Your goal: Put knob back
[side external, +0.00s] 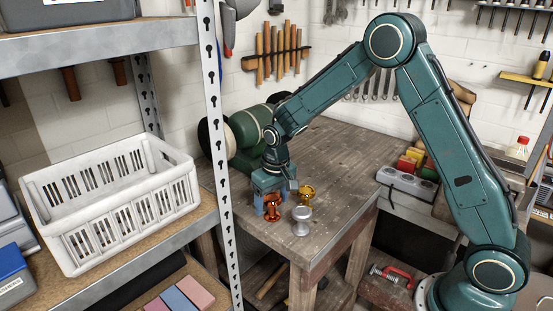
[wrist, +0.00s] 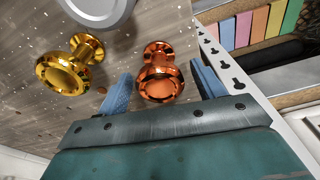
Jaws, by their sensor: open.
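Three knobs stand close together on the wooden workbench (side external: 335,150). The copper knob (side external: 272,208) is at my gripper (side external: 266,205), nearest the bench's left front edge. In the wrist view the copper knob (wrist: 160,84) sits between the two blue fingers of my gripper (wrist: 161,78), with gaps visible on both sides. My gripper is open and points down. The brass knob (side external: 307,194) stands to the right; it also shows in the wrist view (wrist: 68,68). The silver knob (side external: 301,217) stands in front of it; its round grey top is cut off in the wrist view (wrist: 100,8).
A metal shelf post (side external: 222,150) stands left of the bench. A white crate (side external: 120,200) sits on the shelf. A green rounded body (side external: 245,135) stands behind my wrist. Grey blocks with coloured pieces (side external: 407,180) are at the right. The bench's right part is clear.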

